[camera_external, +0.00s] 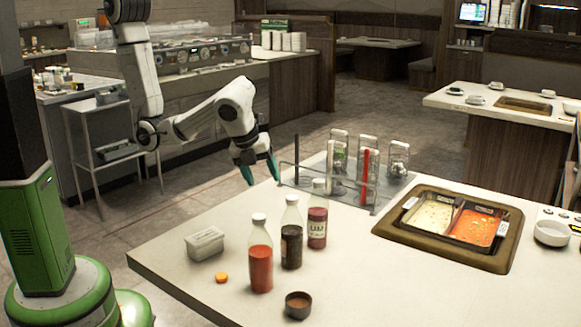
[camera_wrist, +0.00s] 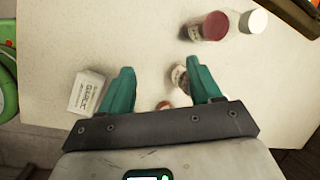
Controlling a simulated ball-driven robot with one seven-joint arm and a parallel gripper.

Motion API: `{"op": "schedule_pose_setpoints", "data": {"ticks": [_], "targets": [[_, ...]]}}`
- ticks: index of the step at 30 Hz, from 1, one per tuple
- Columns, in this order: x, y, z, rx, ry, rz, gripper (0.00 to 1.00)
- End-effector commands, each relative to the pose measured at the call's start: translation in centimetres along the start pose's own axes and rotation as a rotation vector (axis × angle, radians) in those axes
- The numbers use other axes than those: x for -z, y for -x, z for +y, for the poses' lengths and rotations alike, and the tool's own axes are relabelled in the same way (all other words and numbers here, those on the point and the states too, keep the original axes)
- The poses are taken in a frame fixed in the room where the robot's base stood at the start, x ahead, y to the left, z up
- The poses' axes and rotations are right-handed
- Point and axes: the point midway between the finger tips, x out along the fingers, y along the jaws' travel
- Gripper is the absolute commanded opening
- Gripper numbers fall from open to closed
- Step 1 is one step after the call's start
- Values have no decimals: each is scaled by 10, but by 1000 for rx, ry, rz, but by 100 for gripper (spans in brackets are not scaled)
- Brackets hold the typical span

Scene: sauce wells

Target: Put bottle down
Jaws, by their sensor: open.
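My gripper (camera_external: 259,172) is open above the far left edge of the counter, its teal fingers pointing down with nothing between them. Three bottles stand upright on the counter: one with orange-red sauce (camera_external: 260,266), a dark one (camera_external: 291,246) and a labelled dark red one (camera_external: 317,229). All are apart from my gripper, to its lower right. In the wrist view the open fingers (camera_wrist: 158,68) are spread wide. A bottle top (camera_wrist: 179,77) shows beside the right finger, partly hidden by it. I cannot tell which bottle it is.
A white box (camera_external: 205,243), an orange cap (camera_external: 221,278) and a small dark cup (camera_external: 298,305) are near the bottles. A clear rack (camera_external: 300,178) with jars stands behind them. A sauce well (camera_external: 433,217) is at right.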

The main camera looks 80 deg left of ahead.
Motion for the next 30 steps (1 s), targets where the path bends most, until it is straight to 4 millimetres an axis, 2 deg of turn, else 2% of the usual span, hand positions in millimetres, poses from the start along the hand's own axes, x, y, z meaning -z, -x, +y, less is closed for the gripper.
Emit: {"op": "schedule_pose_setpoints", "data": {"ticks": [1, 6, 10, 15, 18, 21, 30], "targets": [[-26, -15, 16, -25, 140, -5, 63], [-76, -42, 72, -100, 625, 11, 63], [-96, -48, 119, -177, 1008, 27, 63], [-99, -41, 166, -284, 1446, 45, 63], [-96, -34, 181, -334, 1623, 54, 63], [-93, -30, 188, -362, 1727, 58, 63], [-92, -28, 191, -375, 1769, 59, 63]]}}
